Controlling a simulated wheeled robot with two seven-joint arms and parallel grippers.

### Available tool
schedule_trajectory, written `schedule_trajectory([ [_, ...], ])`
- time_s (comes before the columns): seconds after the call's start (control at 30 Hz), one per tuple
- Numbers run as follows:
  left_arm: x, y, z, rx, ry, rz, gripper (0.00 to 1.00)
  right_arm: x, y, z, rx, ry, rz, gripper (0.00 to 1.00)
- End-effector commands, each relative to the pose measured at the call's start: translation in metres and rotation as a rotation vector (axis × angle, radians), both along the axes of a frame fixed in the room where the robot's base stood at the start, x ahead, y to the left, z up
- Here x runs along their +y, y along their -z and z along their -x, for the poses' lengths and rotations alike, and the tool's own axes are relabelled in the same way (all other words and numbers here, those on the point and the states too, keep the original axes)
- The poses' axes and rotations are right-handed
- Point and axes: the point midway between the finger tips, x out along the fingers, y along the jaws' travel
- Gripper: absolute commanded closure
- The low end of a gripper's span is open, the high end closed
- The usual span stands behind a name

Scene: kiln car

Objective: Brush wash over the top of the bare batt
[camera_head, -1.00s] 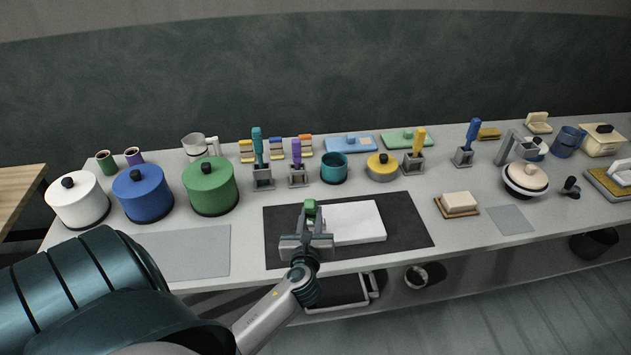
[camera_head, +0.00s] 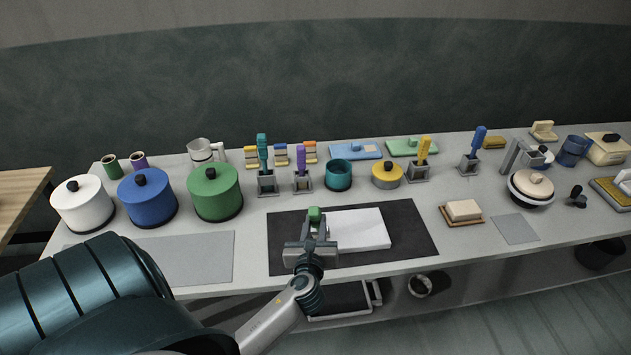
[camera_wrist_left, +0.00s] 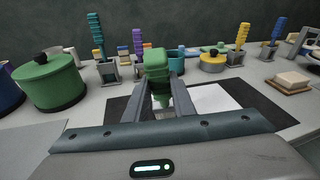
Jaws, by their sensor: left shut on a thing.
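The batt is a flat white slab (camera_head: 362,230) lying on a dark mat (camera_head: 407,232) in the middle of the table; the white slab also shows in the left wrist view (camera_wrist_left: 215,99). My left gripper (camera_head: 315,226) is at the slab's left end, over the mat. It is shut on a green-handled brush (camera_wrist_left: 156,65), whose green top (camera_head: 315,213) stands up between the fingers. The brush's lower end is hidden by the gripper, so I cannot tell whether it touches the slab. My right gripper is not in view.
Lidded white (camera_head: 82,207), blue (camera_head: 147,200) and green (camera_head: 215,193) pots stand at the left. Behind the mat are a teal cup (camera_head: 338,175), a yellow-lidded pot (camera_head: 387,175) and several brushes in holders. A grey sheet (camera_head: 190,258) lies bare at the front left.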

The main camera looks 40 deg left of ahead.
Motion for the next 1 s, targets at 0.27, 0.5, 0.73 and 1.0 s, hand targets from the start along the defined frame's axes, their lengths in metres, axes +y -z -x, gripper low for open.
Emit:
schedule_trajectory([
  [0.27, -0.0001, 0.0023, -0.0002, -0.001, 0.000, -0.001, 1.00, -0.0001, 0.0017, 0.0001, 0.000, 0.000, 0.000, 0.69],
  [0.5, 0.0000, 0.0042, -0.0001, -0.001, 0.000, -0.001, 1.00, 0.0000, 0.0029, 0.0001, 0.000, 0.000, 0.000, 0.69],
  [0.73, 0.0000, 0.0061, -0.0001, -0.001, 0.000, -0.001, 1.00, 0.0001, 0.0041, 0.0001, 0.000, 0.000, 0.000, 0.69],
  [1.0, -0.0001, 0.0084, -0.0001, -0.001, 0.000, -0.001, 1.00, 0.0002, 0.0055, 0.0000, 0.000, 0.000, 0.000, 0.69],
])
